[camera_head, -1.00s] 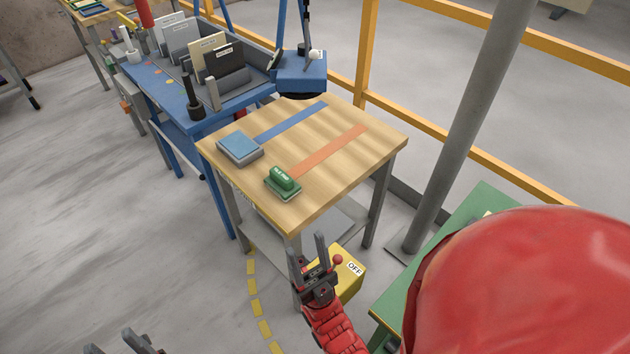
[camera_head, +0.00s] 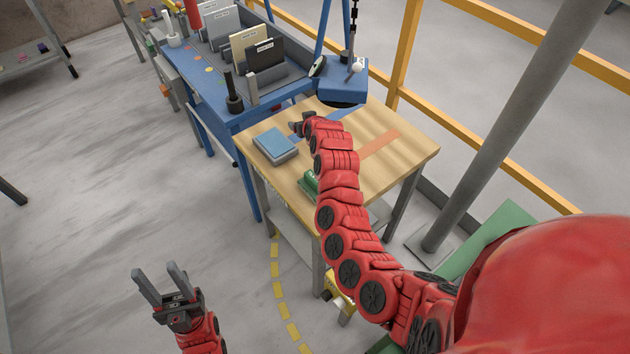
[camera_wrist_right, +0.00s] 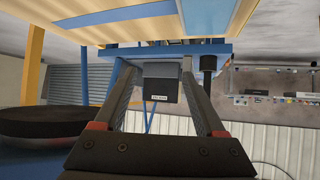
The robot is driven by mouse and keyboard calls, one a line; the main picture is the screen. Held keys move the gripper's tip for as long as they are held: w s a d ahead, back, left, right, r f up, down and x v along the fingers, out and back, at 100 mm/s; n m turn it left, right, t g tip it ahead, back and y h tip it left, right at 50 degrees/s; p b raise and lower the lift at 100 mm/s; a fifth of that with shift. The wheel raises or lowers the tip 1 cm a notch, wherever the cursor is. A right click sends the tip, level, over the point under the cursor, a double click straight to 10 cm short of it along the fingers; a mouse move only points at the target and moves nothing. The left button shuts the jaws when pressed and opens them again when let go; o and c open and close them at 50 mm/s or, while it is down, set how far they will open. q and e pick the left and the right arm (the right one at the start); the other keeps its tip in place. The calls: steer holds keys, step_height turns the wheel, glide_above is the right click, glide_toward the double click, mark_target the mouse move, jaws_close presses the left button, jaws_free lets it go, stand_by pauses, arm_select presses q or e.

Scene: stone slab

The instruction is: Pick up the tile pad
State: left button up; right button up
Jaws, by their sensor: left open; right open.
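A green pad with a handle (camera_head: 311,184) lies on the wooden table; my right arm hides most of it, and its label cannot be read now. A blue-topped grey block (camera_head: 275,145) lies on the table to its upper left. My right gripper (camera_head: 296,127) is over the far part of the table, beyond the green pad and near the blue block. In the right wrist view its fingers (camera_wrist_right: 161,63) are apart with nothing held between them. My left gripper (camera_head: 155,269) is open and empty over the floor at lower left, away from the table.
The wooden table (camera_head: 415,155) has an orange strip (camera_head: 380,143) and a blue strip. Behind it stands a blue bench (camera_head: 215,110) with upright boards and a black post (camera_head: 233,95). A blue block (camera_head: 343,78) hangs by a chain. A grey pole (camera_head: 520,120) stands at right.

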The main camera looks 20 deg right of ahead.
steer(key=s+r+n+g+y+p, duration=0.1)
steer(key=s+r+n+g, duration=0.15)
steer(key=s+g, duration=0.2)
step_height(320, 180, up, 3)
steer(key=n+g, duration=0.2)
steer(key=g, duration=0.3)
glide_above(315, 185)
steer(key=d, duration=0.2)
steer(key=shift+m+h, duration=0.25)
steer(key=shift+h, duration=0.05)
steer(key=f+p, duration=0.1)
steer(key=f, duration=0.2)
steer(key=w+f+p, duration=0.1)
steer(key=f, duration=0.3)
steer(key=w+f+p, duration=0.1)
steer(key=f+p, duration=0.1)
steer(key=f, duration=0.2)
steer(key=shift+a, duration=0.15)
steer(key=shift+a+f+p, duration=0.15)
steer(key=shift+f+p, duration=0.25)
steer(key=f, duration=0.3)
steer(key=shift+a+f, duration=0.25)
steer(key=shift+a, duration=0.1)
steer(key=shift+w+f, duration=0.15)
steer(key=shift+f, duration=0.3)
jaws_close()
